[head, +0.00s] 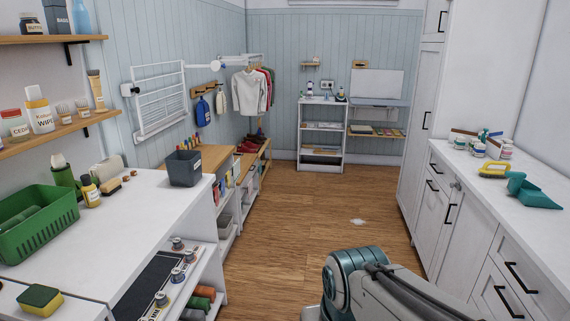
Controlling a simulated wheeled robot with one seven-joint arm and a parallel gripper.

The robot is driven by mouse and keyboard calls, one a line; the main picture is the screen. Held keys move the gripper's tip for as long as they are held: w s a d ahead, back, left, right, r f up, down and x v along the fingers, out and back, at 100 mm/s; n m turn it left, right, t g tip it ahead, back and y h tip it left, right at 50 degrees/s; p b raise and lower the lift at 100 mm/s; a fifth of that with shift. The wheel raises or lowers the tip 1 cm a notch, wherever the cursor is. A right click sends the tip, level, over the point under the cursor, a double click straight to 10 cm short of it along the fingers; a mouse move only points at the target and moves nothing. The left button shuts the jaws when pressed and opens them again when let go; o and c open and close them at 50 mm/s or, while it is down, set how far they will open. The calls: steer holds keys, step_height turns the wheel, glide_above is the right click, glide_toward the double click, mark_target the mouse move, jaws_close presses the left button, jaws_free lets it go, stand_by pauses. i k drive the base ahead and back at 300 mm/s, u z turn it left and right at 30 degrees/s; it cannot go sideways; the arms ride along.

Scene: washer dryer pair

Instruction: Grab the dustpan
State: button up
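A teal dustpan (533,192) lies on the white counter (470,173) at the right. Its raised, narrower end points to the back left, and its wide flat part lies toward the front right. Nothing is touching it from my side. My gripper is out of view. Only a grey and teal link of my arm shows at the bottom centre, in front of the floor and well left of the dustpan.
A yellow object (494,170) lies just behind the dustpan, with several small jars (493,149) beyond it. Drawers with black handles front the counter. A white worktop with a green basket (38,220) stands left.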

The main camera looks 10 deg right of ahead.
mark_target(529, 186)
steer(key=z, duration=0.2)
steer(key=i, duration=1.6)
steer(key=z, duration=1.05)
steer(key=i, duration=1.25)
steer(key=z, duration=1.45)
steer(key=i, duration=0.85)
steer(key=z, duration=0.3)
